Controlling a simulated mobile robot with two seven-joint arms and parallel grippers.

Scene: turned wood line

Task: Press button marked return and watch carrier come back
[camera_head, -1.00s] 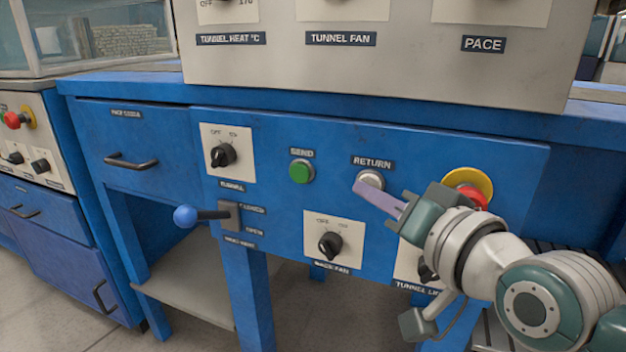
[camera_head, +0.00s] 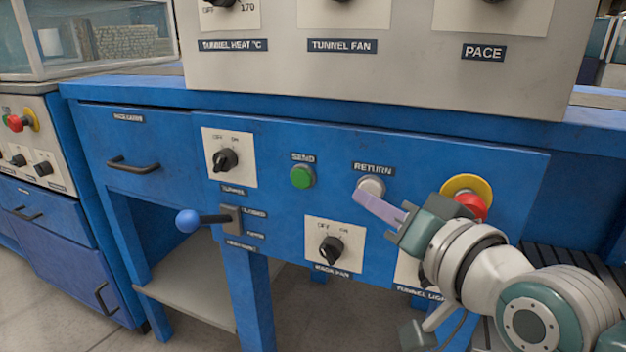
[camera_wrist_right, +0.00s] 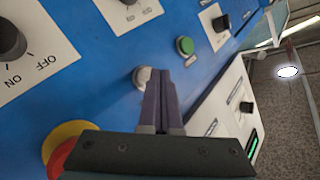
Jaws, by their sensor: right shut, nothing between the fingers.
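The return button (camera_head: 372,185) is a pale round button in a metal ring under the RETURN label (camera_head: 374,169) on the blue panel. It also shows in the right wrist view (camera_wrist_right: 142,76), left of the fingertips. My right gripper (camera_head: 360,194) is shut and empty, its purple fingers pointing at the button's lower left edge. In the right wrist view the shut fingers (camera_wrist_right: 164,84) lie side by side beside the button. I cannot tell whether they touch it. They partly cover it in the head view. The carrier cannot be made out. My left gripper is out of view.
A green send button (camera_head: 302,177) sits left of the return button. A red emergency knob on a yellow base (camera_head: 467,187) is close to my right gripper. A blue-balled lever (camera_head: 187,221) and black dials (camera_head: 331,250) are on the panel. A grey control box (camera_head: 400,60) stands above.

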